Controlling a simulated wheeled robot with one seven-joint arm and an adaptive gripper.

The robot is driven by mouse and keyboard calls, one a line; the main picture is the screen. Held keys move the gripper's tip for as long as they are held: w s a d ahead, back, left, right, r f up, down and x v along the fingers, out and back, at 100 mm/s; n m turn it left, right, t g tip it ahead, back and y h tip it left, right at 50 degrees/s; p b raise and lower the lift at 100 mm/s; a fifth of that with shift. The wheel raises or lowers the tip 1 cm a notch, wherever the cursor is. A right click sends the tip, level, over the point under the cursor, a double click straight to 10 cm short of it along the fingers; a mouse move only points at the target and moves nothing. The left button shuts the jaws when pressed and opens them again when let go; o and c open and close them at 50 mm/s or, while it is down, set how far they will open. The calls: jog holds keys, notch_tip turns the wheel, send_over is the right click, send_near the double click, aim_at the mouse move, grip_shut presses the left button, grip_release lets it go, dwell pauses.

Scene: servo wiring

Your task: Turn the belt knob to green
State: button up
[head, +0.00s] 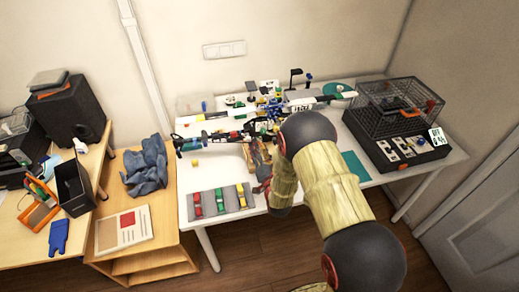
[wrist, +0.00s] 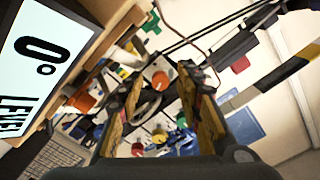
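I cannot surely pick out the belt knob or its green mark in either view. In the wrist view, my gripper (wrist: 162,74) has its two yellow-brown fingers spread apart, with nothing clearly held. A round orange-red piece (wrist: 160,81) shows in the gap between the fingers; I cannot tell whether it is the knob or how far off it is. In the head view, my arm reaches over the white table (head: 345,128) and hides most of the gripper and the work area under it.
A display reading 0° LEVEL (wrist: 38,45) is close on the left in the wrist view. A black wire cage (head: 395,103) stands at the table's right. A grey tray with red, green and yellow pieces (head: 219,200) lies at the front left. The crowded back holds several small parts.

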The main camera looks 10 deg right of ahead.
jog(key=c, duration=0.3)
grip_shut()
dwell(0.3)
